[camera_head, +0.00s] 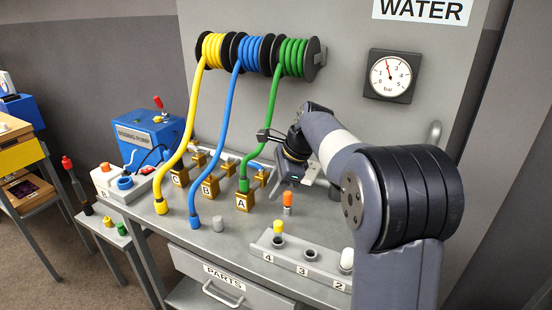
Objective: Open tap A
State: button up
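Tap A (244,203) is a brass block marked with a letter A on the grey bench, right of the blocks marked B (209,188) and C (179,178). The green hose (258,140) comes down to a green end piece at block A. Brass fittings stand behind the blocks; the one near A (262,177) is partly hidden by the hose. I cannot make out how tap A's handle is set. My gripper (277,188) is just right of tap A, pointing down, close to it. Its fingertips are dark and small, so I cannot tell whether they touch anything or are open.
A yellow hose (176,150) and a blue hose (230,130) hang left of the green one. A numbered rack (300,262) with caps stands at the front right; an orange-topped piece (287,201) stands behind it. The gauge (390,76) reads low. A blue dosing pump (150,135) stands left.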

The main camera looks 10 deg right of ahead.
aim_at(251, 164)
jog(key=i+j+z, duration=0.15)
jog(key=j+z, duration=0.2)
jog(key=i+j+z, duration=0.1)
jog(key=j+z, duration=0.25)
jog(key=i+j+z, duration=0.1)
jog(key=j+z, duration=0.35)
jog(key=j, duration=1.1)
jog(key=i, duration=0.05)
